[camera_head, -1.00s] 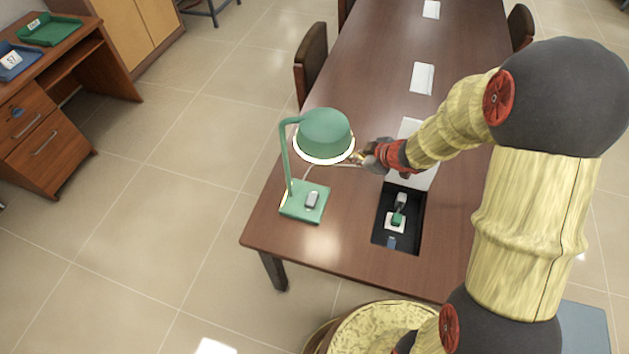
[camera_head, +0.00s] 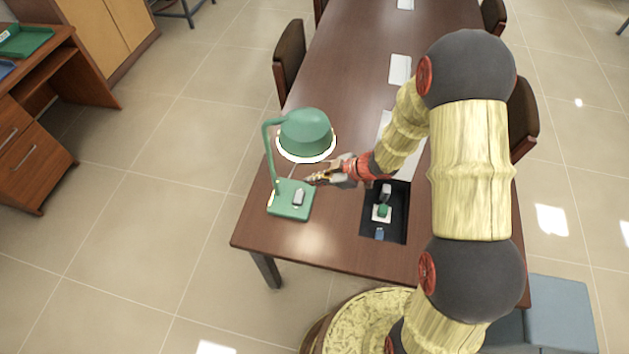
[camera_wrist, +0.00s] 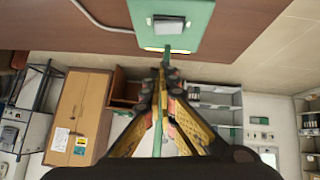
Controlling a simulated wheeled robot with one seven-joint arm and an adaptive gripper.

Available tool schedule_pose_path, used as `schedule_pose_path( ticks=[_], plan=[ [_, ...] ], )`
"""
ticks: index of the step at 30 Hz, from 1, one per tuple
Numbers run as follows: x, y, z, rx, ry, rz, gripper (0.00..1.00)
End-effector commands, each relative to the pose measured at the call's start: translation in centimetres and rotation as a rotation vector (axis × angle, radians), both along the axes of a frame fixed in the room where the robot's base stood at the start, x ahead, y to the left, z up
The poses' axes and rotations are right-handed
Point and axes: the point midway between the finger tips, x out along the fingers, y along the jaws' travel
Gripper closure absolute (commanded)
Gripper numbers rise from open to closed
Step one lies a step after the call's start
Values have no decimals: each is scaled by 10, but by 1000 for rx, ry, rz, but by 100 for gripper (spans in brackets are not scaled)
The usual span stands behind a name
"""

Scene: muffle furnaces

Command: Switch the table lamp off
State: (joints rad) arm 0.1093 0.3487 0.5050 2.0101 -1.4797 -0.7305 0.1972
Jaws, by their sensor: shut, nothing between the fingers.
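The green table lamp (camera_head: 306,132) stands on the near left part of the brown table. Its shade has a bright white rim, and the table by its base is lit. A grey rocker switch (camera_head: 298,198) sits on the green square base (camera_head: 283,208). In the wrist view the switch (camera_wrist: 169,26) and base (camera_wrist: 195,42) show at the top. My gripper (camera_head: 312,180) is shut and empty, below the shade and just up and right of the switch, apart from it in the head view. The fingertips (camera_wrist: 163,70) appear below the base edge in the wrist view.
A recessed black socket box (camera_head: 370,222) with plugs lies right of the lamp in the table (camera_head: 350,258). White covers (camera_head: 400,68) run along the middle. Chairs (camera_head: 288,60) stand at the sides. A wooden desk (camera_head: 85,85) stands at the left, with open floor between.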

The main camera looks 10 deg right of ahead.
Motion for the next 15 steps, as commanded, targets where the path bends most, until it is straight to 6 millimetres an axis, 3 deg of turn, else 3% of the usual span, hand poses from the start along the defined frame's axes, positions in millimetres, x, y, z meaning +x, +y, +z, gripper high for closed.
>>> schedule_pose_path(
  ticks=[11, 15],
  plan=[
    [24, 47, -55, -1, 0, 3, 100],
    [27, 43, -75, -2, 1, -2, 100]
  ],
)
